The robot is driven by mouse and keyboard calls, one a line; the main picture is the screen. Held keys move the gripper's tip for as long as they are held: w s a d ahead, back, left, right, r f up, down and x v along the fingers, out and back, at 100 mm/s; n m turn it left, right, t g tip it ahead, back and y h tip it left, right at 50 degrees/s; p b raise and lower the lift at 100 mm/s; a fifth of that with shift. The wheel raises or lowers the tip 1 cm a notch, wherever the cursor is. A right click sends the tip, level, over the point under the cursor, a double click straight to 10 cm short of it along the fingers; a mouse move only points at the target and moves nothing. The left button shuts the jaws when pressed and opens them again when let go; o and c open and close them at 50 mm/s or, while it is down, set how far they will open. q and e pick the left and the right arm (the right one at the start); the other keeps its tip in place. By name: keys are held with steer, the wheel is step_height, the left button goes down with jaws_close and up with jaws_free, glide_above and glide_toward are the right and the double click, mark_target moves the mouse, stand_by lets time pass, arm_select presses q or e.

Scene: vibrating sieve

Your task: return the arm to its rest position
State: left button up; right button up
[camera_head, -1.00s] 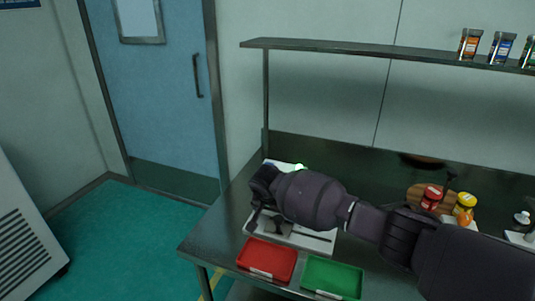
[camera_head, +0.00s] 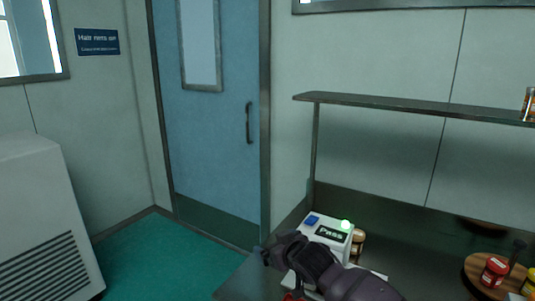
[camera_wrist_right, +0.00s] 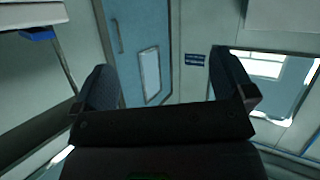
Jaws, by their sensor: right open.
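My right arm comes in from the lower right in the head view. Its gripper (camera_head: 277,254) is at the left front of a white device with a "Pass" display (camera_head: 331,233) and a lit green light. Whether it touches the device cannot be told. In the right wrist view the gripper (camera_wrist_right: 167,85) has its two dark fingers wide apart with nothing between them. Beyond them are the door and the wall. My left gripper is not in view.
A metal table (camera_head: 238,285) carries the device. A wooden round board (camera_head: 480,270) with a red-lidded jar (camera_head: 494,271) stands at the right. A shelf (camera_head: 410,104) runs above. A blue door (camera_head: 212,130) and open green floor (camera_head: 155,250) lie left.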

steer(key=s+d+f+m+t+h, duration=0.2)
steer(key=s+d+f, duration=0.3)
steer(key=s+d, duration=0.4)
steer(key=s+d+f+m+t+h, duration=0.1)
steer(key=s+d+f, duration=0.4)
steer(key=s+d, duration=0.4)
steer(key=s+d+f+m+g+h, duration=0.1)
steer(key=s+d+f, duration=0.2)
steer(key=s, duration=0.6)
steer(key=s+d+f+m+g+h, duration=0.2)
steer(key=s+d+f, duration=0.2)
steer(key=s+f, duration=0.4)
steer(key=shift+s+d+f+h, duration=0.2)
steer(key=shift+s+h, duration=0.1)
steer(key=shift+s, duration=0.85)
